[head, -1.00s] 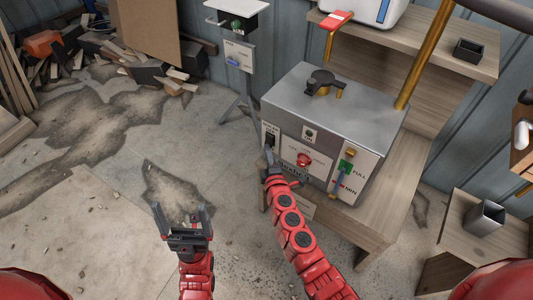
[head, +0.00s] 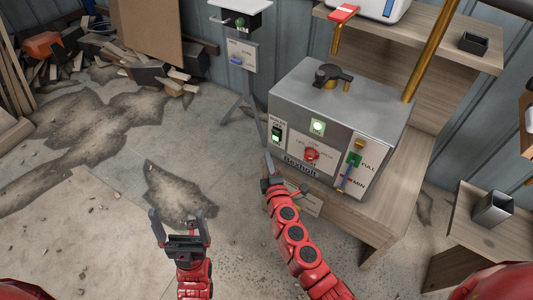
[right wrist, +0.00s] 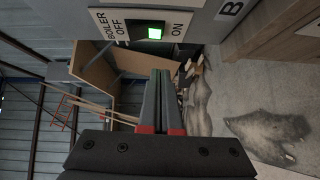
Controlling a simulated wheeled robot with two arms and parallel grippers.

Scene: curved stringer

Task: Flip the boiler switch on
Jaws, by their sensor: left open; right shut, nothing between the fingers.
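The grey metal boiler (head: 350,105) stands on a wooden bench. The boiler switch (head: 277,134) is on the left of its front face and shows a lit green part. In the right wrist view the switch (right wrist: 154,33) glows green between the "BOILER OFF" and "ON" labels. A round lamp (head: 318,126) on the front face is lit pale green. My right gripper (head: 267,162) is shut and empty, just below the switch and apart from it; its closed fingers (right wrist: 163,78) show in the wrist view. My left gripper (head: 179,217) is open and empty above the floor.
A brass pipe (head: 430,55) rises behind the boiler. A grey stand (head: 241,55) is at the back left.

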